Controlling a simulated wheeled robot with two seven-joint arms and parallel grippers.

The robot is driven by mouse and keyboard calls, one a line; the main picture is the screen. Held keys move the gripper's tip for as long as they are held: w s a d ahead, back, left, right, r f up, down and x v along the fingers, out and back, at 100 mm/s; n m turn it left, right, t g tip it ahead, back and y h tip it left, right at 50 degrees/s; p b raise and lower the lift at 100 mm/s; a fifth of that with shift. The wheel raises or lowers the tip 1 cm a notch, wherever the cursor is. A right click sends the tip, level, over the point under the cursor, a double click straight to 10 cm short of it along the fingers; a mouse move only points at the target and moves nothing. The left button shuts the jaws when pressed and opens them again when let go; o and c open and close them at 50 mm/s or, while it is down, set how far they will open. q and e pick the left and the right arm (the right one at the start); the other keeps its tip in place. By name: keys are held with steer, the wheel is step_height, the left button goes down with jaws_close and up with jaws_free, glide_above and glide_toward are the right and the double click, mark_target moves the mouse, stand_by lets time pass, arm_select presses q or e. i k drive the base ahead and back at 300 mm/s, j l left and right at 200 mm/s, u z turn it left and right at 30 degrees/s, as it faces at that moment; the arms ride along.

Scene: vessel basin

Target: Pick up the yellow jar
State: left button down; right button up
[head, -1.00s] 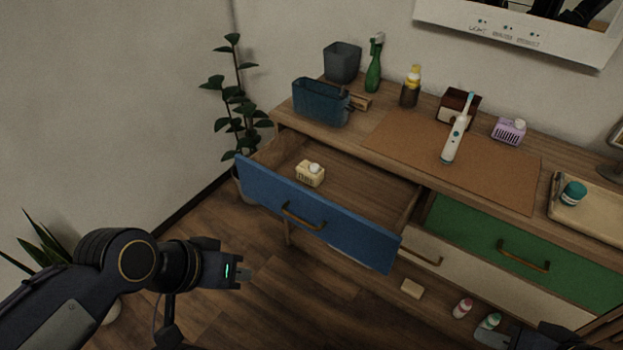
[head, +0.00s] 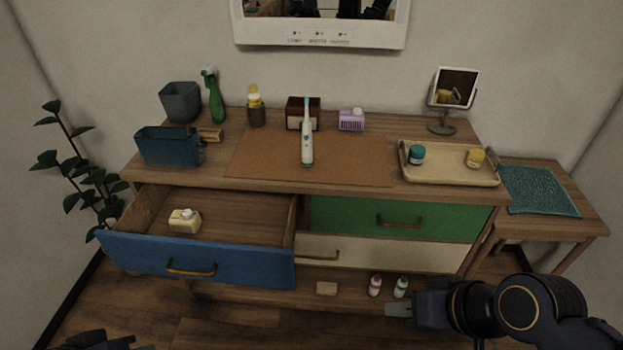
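A teal jar (head: 417,154) stands at the tray's left end. My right gripper (head: 399,310) is in front of the dresser, low and well apart from the jar, pointing left. It looks empty, but its finger gap cannot be made out. Only dark parts of my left arm and gripper (head: 100,341) show at the bottom left edge; the fingers are not clear.
The blue drawer (head: 200,260) is pulled out, with a cream dispenser (head: 184,221) inside. A round-footed mirror (head: 453,90) stands behind the tray. An electric toothbrush (head: 307,140) stands on the brown mat (head: 260,165). A side table (head: 575,205) is at the right.

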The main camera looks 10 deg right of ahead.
mark_target(475, 158)
steer(key=z, duration=1.45)
steer(key=u, duration=1.05)
steer(key=i+l+u, duration=0.15)
steer(key=l+u, duration=1.1)
steer(key=l, duration=0.75)
steer(key=k+l+u, duration=0.15)
steer(key=l, duration=0.8)
steer(key=k+l+u, duration=0.1)
steer(key=l, duration=0.35)
